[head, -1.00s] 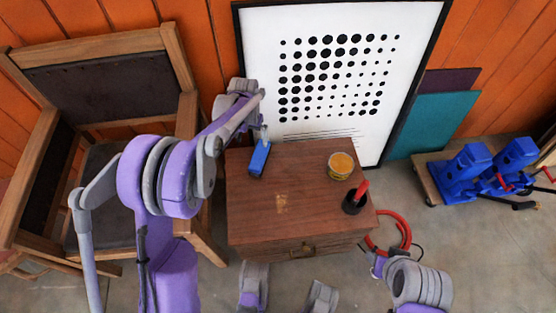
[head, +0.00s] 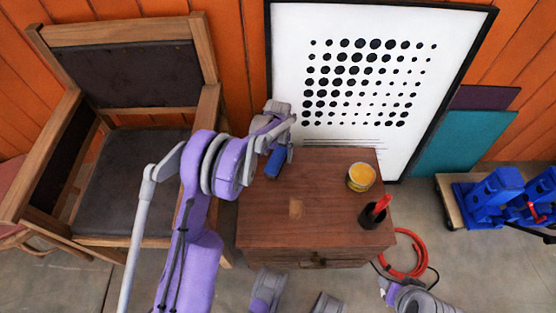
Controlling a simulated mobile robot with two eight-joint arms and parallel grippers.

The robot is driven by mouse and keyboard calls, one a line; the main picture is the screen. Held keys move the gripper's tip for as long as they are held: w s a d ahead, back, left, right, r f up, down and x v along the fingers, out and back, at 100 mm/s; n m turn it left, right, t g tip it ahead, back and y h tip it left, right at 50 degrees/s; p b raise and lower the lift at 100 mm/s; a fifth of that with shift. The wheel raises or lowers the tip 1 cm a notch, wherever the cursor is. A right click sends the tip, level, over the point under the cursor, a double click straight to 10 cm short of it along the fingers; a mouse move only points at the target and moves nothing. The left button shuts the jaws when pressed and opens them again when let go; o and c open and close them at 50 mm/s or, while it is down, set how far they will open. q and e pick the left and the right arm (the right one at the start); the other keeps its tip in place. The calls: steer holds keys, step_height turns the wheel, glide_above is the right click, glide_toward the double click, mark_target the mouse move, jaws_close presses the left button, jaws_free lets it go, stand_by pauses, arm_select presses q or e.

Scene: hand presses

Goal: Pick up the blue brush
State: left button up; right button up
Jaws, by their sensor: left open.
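The blue brush (head: 275,165) lies on the wooden cabinet top (head: 300,221), near its far left corner. Its far part is hidden behind my left arm's end. My left gripper (head: 290,153) is open at the brush's far end, beside or over it. I cannot tell whether it touches the brush, and its fingers are small and partly hidden. Part of my right arm shows at the bottom right edge, but its gripper does not show.
A yellow-topped tin (head: 361,177) and a dark cup with a red handle (head: 373,215) stand on the cabinet's right side. A wooden armchair (head: 130,171) stands left. A framed dot poster (head: 440,25) leans behind. Blue presses (head: 490,194) and a red hose (head: 414,267) are right.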

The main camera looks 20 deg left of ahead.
mark_target(278, 155)
arm_select(q)
step_height(278, 155, down, 2)
steer(key=shift+f, duration=0.1)
jaws_close()
step_height(278, 155, up, 10)
steer(key=shift+r+p, duration=0.15)
steer(key=shift+p, duration=0.9)
